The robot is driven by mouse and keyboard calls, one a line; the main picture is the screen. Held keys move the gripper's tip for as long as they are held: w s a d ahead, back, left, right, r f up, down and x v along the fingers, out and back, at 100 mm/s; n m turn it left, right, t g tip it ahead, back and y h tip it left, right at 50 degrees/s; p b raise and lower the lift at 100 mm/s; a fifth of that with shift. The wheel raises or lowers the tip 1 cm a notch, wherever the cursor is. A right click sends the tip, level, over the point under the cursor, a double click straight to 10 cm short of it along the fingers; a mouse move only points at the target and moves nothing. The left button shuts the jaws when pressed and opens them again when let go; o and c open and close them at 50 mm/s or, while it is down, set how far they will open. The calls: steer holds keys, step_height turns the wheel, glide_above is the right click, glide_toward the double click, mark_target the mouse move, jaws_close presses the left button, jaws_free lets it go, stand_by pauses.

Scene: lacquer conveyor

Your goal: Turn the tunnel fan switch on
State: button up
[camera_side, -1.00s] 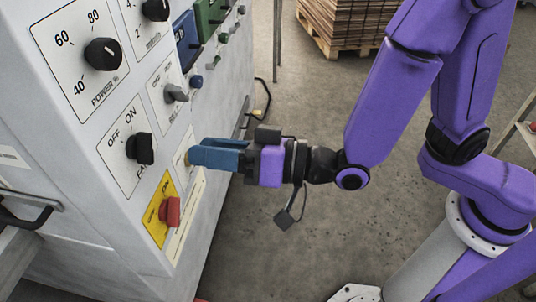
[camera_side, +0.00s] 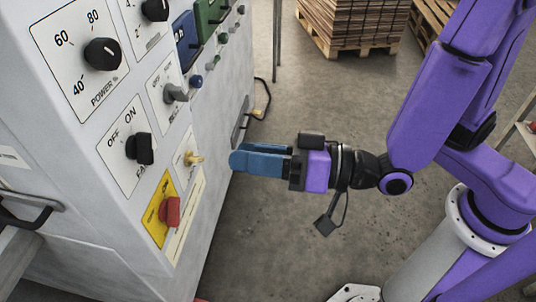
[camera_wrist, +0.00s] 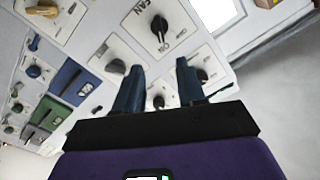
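A black rotary switch (camera_side: 140,148) sits on a white plate marked OFF and ON, with a partly hidden label starting "FA". My gripper (camera_side: 236,160) is off the panel, to the right of the toggle. Its two blue fingers (camera_wrist: 157,90) are apart, with nothing between them.
A red knob on a yellow plate (camera_side: 171,211) is below the switch. A grey selector (camera_side: 175,93), the POWER dial (camera_side: 102,54) and blue (camera_side: 187,42) and green boxes are above. Open floor (camera_side: 270,240) lies right of the cabinet; stacked boards (camera_side: 352,20) stand behind.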

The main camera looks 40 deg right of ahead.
steer(key=shift+v, duration=1.05)
steer(key=shift+f, duration=0.1)
steer(key=s+d+f+n+g+h, duration=0.4)
steer(key=s+d+f+n+g, duration=0.2)
steer(key=d+g, duration=0.3)
steer(key=s+d+n+g+h, duration=0.1)
steer(key=d+h, duration=0.3)
steer(key=d, duration=0.5)
steer(key=s+d+r+n+g+h, duration=0.1)
steer(key=s+d+n+g+h, duration=0.1)
steer(key=d, duration=0.8)
steer(key=shift+s+n+g+h, duration=0.35)
steer(key=shift+s+h, duration=0.2)
steer(key=shift+h, duration=0.65)
steer(key=shift+r, duration=0.1)
steer(key=shift+c, duration=0.3)
